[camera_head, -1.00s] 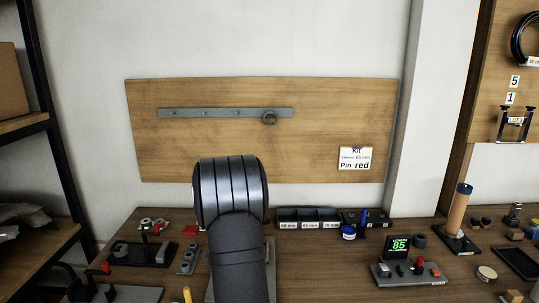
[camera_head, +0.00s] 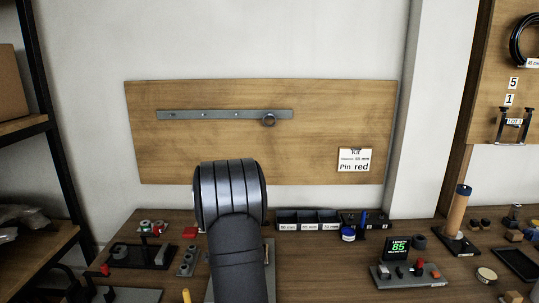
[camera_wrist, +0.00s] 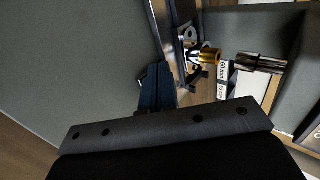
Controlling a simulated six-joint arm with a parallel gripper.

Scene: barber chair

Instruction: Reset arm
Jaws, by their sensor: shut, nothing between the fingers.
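My arm, black and dark grey, rises from the lower middle of the head view, and its gripper end does not show there. In the wrist view my gripper (camera_wrist: 156,88) is shut and empty, with its dark fingers together beyond a dark bar with several holes. A brass-coloured cylinder (camera_wrist: 208,56) and a dark metallic cylinder (camera_wrist: 260,63) show to the right of the fingertips, apart from them. White labels (camera_wrist: 222,78) are beside these cylinders.
The wooden bench (camera_head: 330,265) holds a row of labelled bins (camera_head: 308,220), a display reading 85 (camera_head: 397,247), a blue-capped jar (camera_head: 348,233) and an upright tan cylinder (camera_head: 459,213). A wooden board (camera_head: 260,155) with a metal rail (camera_head: 225,114) hangs behind. Dark shelving stands left.

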